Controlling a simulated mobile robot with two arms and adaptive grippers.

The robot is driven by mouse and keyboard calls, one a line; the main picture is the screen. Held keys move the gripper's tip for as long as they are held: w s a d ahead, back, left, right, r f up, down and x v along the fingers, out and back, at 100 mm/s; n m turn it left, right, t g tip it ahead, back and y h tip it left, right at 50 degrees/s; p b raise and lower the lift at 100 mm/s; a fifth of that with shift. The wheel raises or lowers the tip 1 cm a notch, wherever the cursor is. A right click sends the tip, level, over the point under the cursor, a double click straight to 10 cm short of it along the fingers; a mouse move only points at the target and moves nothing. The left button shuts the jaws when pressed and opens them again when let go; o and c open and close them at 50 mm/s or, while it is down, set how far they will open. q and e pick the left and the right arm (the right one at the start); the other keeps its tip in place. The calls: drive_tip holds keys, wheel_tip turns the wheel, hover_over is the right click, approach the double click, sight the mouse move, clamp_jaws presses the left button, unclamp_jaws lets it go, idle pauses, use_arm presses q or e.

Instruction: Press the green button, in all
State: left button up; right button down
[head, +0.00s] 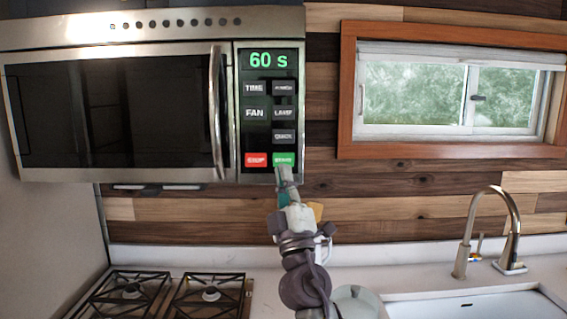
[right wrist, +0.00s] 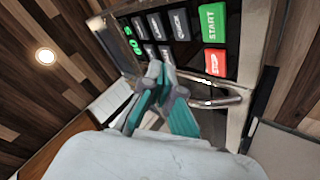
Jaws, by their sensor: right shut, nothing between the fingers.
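The green button (head: 283,159) is at the bottom right of the microwave's control panel (head: 269,143). The display (head: 268,61) reads "60 s" in green. My right gripper (head: 285,176) is shut and empty, its tips just below the green button in the head view; I cannot tell from that view whether they touch. In the right wrist view the green button (right wrist: 212,22), marked START, is at the upper right, and my right gripper's tips (right wrist: 160,76) appear apart from it. My left gripper is not in view.
A red STOP button (head: 256,160) sits left of the green one. The microwave's door handle (head: 216,110) stands out left of the panel. Below are a gas hob (head: 160,294), a white counter and a sink with a tap (head: 510,225). A window (head: 450,95) is at right.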

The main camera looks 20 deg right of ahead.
sight(283, 160)
drive_tip(key=w+d+b, duration=0.2)
drive_tip(key=w+b, duration=0.4)
drive_tip(key=w, duration=0.1)
drive_tip(key=shift+w, duration=0.3)
drive_tip(key=shift+d, duration=0.1)
idle(1.1)
drive_tip(key=shift+w+d+f+b, duration=0.1)
drive_tip(key=shift+w+f+b, duration=0.1)
drive_tip(key=shift+b, duration=0.5)
drive_tip(key=shift+w+r, duration=0.15)
drive_tip(key=shift+w, duration=0.05)
